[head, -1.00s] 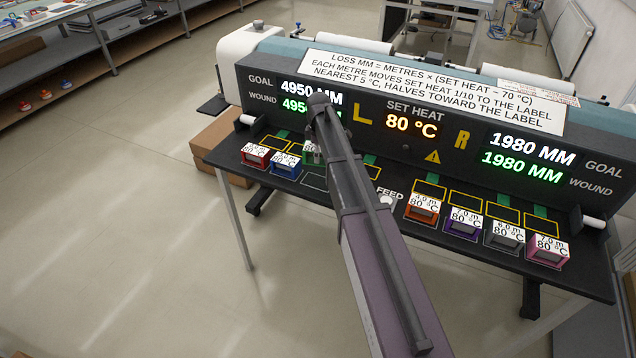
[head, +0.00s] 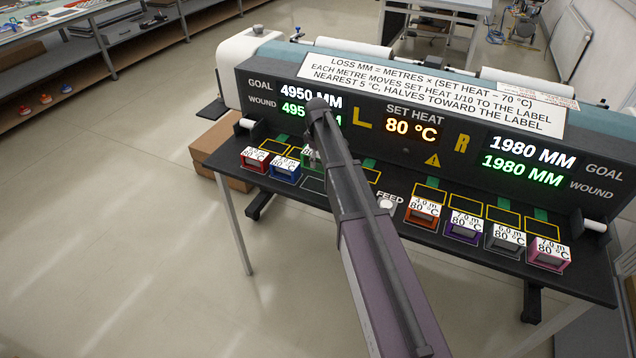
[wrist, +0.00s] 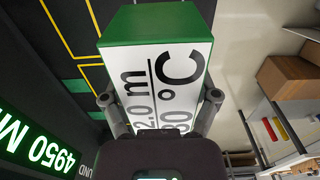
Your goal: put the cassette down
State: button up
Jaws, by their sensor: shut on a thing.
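The held cassette (wrist: 155,25) is a green block with a white label; I read "2.0 m" and part of a °C figure, its first digit unclear. My gripper (wrist: 159,98) is shut on it, one finger on each side. In the head view the green cassette (head: 309,158) shows only in part behind my arm, over the left half of the black bench, right of the blue cassette (head: 285,172). Whether its underside touches the bench is hidden. Yellow-outlined slots (wrist: 68,45) lie on the dark surface beside it in the wrist view.
A red cassette (head: 254,160) stands at the far left. Orange (head: 422,212), purple (head: 464,226), grey (head: 505,238) and pink (head: 549,252) cassettes stand at right, with yellow outlines behind them. The display panel (head: 405,150) rises behind. A FEED button (head: 387,204) sits mid-bench.

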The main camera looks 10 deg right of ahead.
jog(key=b, duration=0.5)
send_over(317, 186)
jog(key=shift+d+f, duration=0.1)
jog(key=shift+f, duration=2.6)
jog(key=shift+f+b, duration=1.85)
jog(key=shift+f, duration=0.05)
jog(key=shift+f, duration=0.15)
jog(key=o, duration=1.1)
jog(key=shift+r, duration=0.25)
notch_tip(317, 186, up, 12)
jog(key=p, duration=1.2)
